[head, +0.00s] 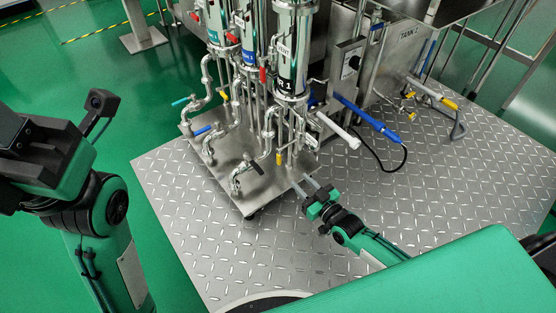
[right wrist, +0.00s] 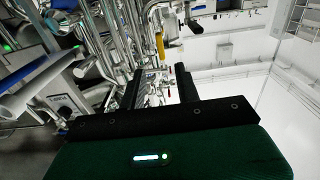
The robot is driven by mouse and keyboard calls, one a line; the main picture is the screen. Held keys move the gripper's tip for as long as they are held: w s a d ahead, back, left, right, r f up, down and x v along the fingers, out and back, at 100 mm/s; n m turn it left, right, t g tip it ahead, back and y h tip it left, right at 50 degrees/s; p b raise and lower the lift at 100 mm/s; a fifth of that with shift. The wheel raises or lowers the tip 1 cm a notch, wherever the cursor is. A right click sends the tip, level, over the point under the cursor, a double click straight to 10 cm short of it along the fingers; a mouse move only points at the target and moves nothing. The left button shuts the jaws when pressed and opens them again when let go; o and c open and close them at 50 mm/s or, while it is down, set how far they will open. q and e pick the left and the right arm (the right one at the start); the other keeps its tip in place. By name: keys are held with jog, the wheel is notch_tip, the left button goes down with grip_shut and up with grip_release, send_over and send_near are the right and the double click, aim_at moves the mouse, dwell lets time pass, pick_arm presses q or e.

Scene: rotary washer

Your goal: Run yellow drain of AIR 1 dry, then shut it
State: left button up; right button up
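The AIR 1 column (head: 291,55) is a steel cylinder with a black label, partly readable, in the head view. Below it a small yellow drain handle (head: 279,159) hangs downward on thin piping above the steel base plate. A yellow handle (right wrist: 160,46) also shows in the right wrist view, beyond the fingers and above the gap between them. My right gripper (head: 307,185) is open and empty, below and right of the drain handle, apart from it. Its two fingers are spread in the wrist view (right wrist: 160,88). No draining liquid can be made out.
Neighbouring columns have blue (head: 248,57) and green labels, with red, blue and teal valve handles. A black-handled valve (head: 257,166) stands at the plate's front. A white-and-blue wand (head: 340,131) juts out at right. The diamond-plate floor (head: 420,190) is mostly clear.

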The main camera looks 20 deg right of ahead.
aim_at(280, 161)
jog(key=shift+b+x, duration=2.7)
jog(key=shift+x, duration=3.45)
jog(key=shift+c, duration=0.2)
grip_shut()
